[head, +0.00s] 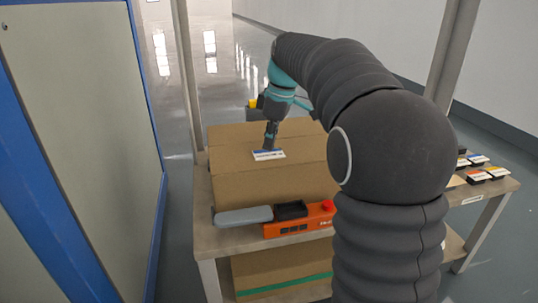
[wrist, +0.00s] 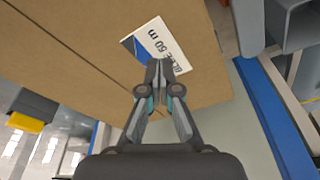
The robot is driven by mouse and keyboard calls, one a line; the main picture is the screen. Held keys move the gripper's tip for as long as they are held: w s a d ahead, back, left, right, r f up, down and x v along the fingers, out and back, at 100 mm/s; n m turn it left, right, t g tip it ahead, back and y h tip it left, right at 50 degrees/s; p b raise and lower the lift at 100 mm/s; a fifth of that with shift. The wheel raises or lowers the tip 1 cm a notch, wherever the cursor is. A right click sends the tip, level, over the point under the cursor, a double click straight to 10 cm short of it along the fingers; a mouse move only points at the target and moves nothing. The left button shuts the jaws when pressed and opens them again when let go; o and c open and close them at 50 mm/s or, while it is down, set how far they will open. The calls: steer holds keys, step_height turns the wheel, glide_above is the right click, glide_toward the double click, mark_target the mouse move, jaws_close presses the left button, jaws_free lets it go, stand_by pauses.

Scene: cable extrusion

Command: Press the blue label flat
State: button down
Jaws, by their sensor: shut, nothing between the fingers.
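The blue label (head: 268,155) is a small white card with a blue part, lying on top of a brown cardboard box (head: 240,185). In the wrist view the label (wrist: 168,42) shows printed text reading "50 m", partly covered by my fingers. My gripper (head: 269,149) is shut and points down at the label, with its fingertips at or just above it. In the wrist view the shut fingertips (wrist: 159,66) overlap the label's edge. I cannot tell whether they touch it.
The box stands on a table (head: 203,240). An orange device with a grey handle (head: 285,217) lies in front of it. Several small labelled items (head: 477,175) sit at the table's right end. A blue-framed panel (head: 80,120) stands to the left.

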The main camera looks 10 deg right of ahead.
steer(key=shift+f+b, duration=0.45)
steer(key=shift+f, duration=0.3)
stand_by(0.4)
steer(key=a+p+v, duration=0.1)
steer(key=p+v, duration=0.6)
steer(key=v, duration=0.1)
steer(key=shift+w+a+p, duration=0.2)
steer(key=shift+w+p, duration=0.15)
steer(key=shift+w, duration=0.05)
steer(key=shift+r, duration=0.15)
